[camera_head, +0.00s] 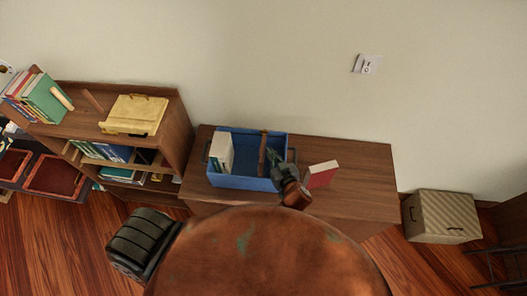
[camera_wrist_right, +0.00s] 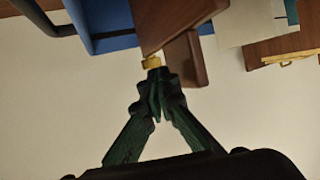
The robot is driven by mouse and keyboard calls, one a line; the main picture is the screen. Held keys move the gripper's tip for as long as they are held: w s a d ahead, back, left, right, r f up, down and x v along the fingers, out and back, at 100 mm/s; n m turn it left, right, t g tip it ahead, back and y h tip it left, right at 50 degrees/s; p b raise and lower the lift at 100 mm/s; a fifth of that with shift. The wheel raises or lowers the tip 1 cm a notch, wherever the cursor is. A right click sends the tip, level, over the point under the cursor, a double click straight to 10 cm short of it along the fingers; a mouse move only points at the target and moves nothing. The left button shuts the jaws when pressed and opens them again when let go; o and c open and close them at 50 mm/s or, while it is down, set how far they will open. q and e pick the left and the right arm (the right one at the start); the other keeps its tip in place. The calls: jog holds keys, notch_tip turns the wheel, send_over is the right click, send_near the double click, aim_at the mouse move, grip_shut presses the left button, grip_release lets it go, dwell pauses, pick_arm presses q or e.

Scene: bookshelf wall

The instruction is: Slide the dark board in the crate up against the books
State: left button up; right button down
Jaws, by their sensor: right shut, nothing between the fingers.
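The blue crate (camera_head: 240,183) stands on the wooden cabinet; its wall also shows in the right wrist view (camera_wrist_right: 100,42). The dark brown board (camera_head: 262,150) stands upright inside, right of the middle. Pale books (camera_head: 221,153) stand at the crate's left end, with a gap between them and the board. My right gripper (camera_head: 273,158) is shut and empty, at the board's right side. In the right wrist view its fingertips (camera_wrist_right: 153,70) are together close to the board (camera_wrist_right: 180,20); I cannot tell whether they touch it. My left gripper is not in view.
A red book (camera_head: 321,174) stands on the cabinet top (camera_head: 360,168) right of the crate, close to my right arm. A bookshelf (camera_head: 176,125) with a yellow case (camera_head: 134,114) is to the left. A striped box (camera_head: 441,216) is on the floor at right.

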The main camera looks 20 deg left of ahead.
jog(key=shift+s+a+b, duration=1.55)
jog(key=shift+a+b, duration=0.3)
jog(key=shift+a, duration=2.15)
jog(key=shift+s+a+b, duration=1.55)
jog(key=shift+a+b, duration=0.3)
jog(key=shift+a, duration=2.15)
jog(key=shift+w+d+p, duration=0.3)
jog(key=shift+d+p, duration=0.35)
jog(key=shift+d, duration=0.1)
jog(key=shift+w+d+p, duration=0.3)
jog(key=shift+d+p, duration=0.35)
jog(key=shift+d, duration=0.05)
jog(key=shift+w+d+p, duration=0.3)
jog(key=shift+d+p, duration=0.35)
jog(key=shift+d, duration=0.1)
jog(key=shift+n+h, duration=0.3)
jog(key=shift+h, duration=0.4)
jog(key=s+d+f, duration=0.1)
jog(key=d, duration=0.6)
jog(key=s+d+f, duration=0.1)
jog(key=d, duration=0.3)
jog(key=shift+s+d+f, duration=0.15)
jog(key=shift+s+f, duration=0.15)
jog(key=shift+f, duration=0.05)
jog(key=shift+d+f, duration=0.15)
jog(key=shift+d, duration=0.35)
